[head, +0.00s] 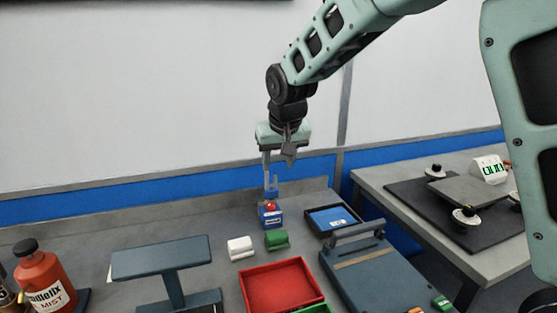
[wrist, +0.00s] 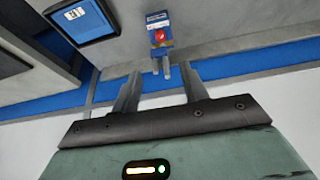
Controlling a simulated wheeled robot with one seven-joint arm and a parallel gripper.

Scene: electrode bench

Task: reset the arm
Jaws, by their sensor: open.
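My gripper (head: 277,162) hangs from my arm at the middle of the head view, fingers pointing down. It is open and empty. In the wrist view my gripper (wrist: 161,82) shows two grey fingers spread apart with nothing between them. A small blue block with a red ball-shaped top (head: 270,214) stands on the bench below my gripper, with a grey-blue forked piece behind it. In the wrist view the blue block (wrist: 157,22) lies beyond the fingertips. I cannot tell the exact gap between them.
A red tray (head: 283,287), a white block (head: 240,248), a green block (head: 277,240) and a blue-lined tray (head: 333,219) sit on the bench. A dark T-shaped stand (head: 163,258) and a red bottle (head: 44,279) are left. A side table (head: 385,184) is right.

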